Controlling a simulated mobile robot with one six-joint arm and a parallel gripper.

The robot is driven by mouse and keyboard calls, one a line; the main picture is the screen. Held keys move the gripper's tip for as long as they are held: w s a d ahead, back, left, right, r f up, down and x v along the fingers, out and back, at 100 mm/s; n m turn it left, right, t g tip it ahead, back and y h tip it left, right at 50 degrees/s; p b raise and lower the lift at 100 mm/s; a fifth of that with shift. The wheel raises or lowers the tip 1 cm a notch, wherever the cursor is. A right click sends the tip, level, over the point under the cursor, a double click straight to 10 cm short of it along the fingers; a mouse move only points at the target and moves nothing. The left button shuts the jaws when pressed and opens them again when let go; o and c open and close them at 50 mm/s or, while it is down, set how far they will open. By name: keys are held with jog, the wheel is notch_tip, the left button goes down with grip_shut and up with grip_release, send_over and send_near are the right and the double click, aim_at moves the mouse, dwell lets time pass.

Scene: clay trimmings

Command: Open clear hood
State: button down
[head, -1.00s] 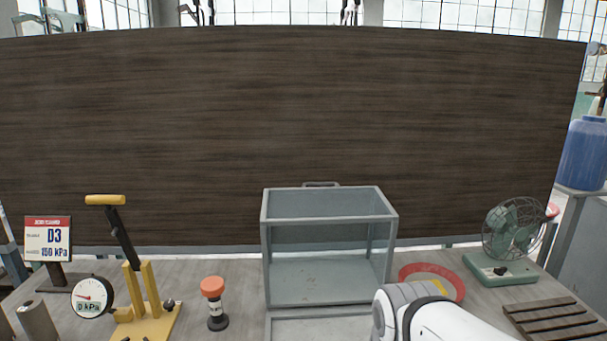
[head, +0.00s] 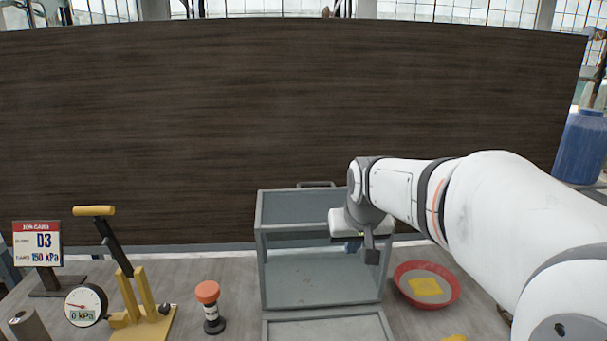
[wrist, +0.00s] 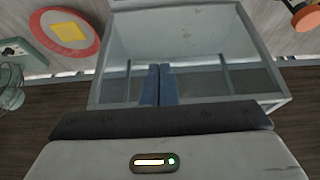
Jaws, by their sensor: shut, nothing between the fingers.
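The clear hood (head: 320,270) is a grey-framed, see-through box standing upright on the bench, with a small handle (head: 317,184) at its top back edge. It looks empty. It also fills the upper middle of the wrist view (wrist: 197,35). My gripper (head: 370,257) is at the hood's upper right in the head view, covering part of its top and right side. In the wrist view the two blue fingers (wrist: 158,85) are shut together, with nothing between them, and overlap the hood. I cannot tell whether they touch it.
Right of the hood are a red dish (head: 405,293) with a yellow piece in it and a green fan (wrist: 12,85).

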aim_at(329, 184)
jog(key=w+r+t+p, duration=0.1)
jog(key=w+r, duration=0.2)
jog(key=w, duration=0.3)
jog(key=w+r+p, duration=0.1)
jog(key=w+r, duration=0.2)
jog(key=w, duration=0.4)
jog(key=w+r+t+p, duration=0.1)
jog(key=w+r, duration=0.2)
jog(key=w, duration=0.3)
jog(key=shift+w+a+t, duration=0.15)
jog(key=shift+a+t, duration=0.15)
jog(key=p+x, duration=0.3)
jog(key=x, duration=0.6)
jog(key=shift+w+f, duration=0.25)
jog(key=shift+w, duration=0.05)
